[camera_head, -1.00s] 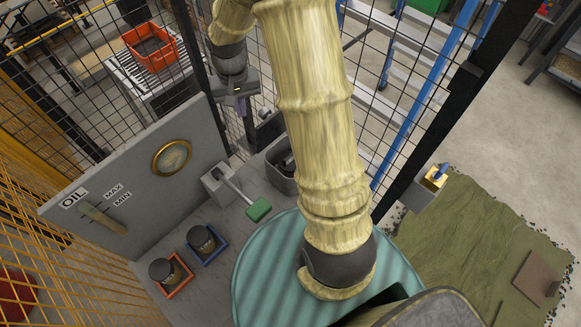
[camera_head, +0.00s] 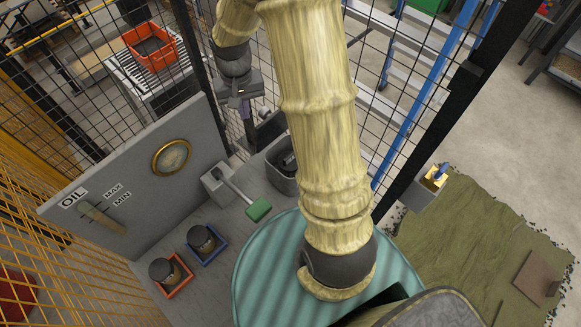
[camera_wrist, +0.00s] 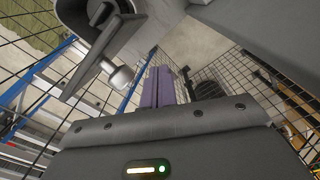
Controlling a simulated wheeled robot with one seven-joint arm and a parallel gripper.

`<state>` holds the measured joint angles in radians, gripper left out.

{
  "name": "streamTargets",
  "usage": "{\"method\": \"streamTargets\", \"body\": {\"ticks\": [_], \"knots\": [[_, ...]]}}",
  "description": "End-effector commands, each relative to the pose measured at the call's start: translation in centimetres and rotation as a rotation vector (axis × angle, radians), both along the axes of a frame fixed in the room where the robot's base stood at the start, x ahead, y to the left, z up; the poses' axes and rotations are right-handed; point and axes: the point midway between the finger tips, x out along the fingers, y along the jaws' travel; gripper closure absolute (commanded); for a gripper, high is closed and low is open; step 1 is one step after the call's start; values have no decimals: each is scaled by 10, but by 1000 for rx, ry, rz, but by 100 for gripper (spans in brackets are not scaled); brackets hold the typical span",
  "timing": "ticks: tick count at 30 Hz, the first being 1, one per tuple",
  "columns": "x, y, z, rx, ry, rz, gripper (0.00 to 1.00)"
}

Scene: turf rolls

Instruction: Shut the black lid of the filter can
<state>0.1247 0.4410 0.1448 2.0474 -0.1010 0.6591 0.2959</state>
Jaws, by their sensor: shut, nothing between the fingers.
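The filter can appears to be the grey open bin (camera_head: 283,180) at the back of the grey bench, with a dark item inside. Its black lid (camera_head: 270,129) appears to stand raised at the can's back edge, so the can is open. My gripper (camera_head: 244,108) is shut and empty, pointing down just left of and above the lid. A gap seems to show between them, but I cannot tell if they touch. In the wrist view its purple fingers (camera_wrist: 158,88) are together with nothing between them. I cannot clearly make out the lid in that view.
A lever with a green handle (camera_head: 259,209) stands left of the can. Two dark filters sit in a blue tray (camera_head: 208,257) and an orange tray (camera_head: 176,287). Black mesh fencing (camera_head: 375,120) rises behind. A panel with a gauge (camera_head: 171,157) is at the left.

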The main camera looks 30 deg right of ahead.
Motion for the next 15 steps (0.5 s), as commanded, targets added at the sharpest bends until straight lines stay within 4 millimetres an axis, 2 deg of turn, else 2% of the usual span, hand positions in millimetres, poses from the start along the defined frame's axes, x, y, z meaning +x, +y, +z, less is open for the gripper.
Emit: {"method": "streamTargets", "body": {"ticks": [15], "knots": [[-20, -7, 2, 0, 0, 0, 100]]}}
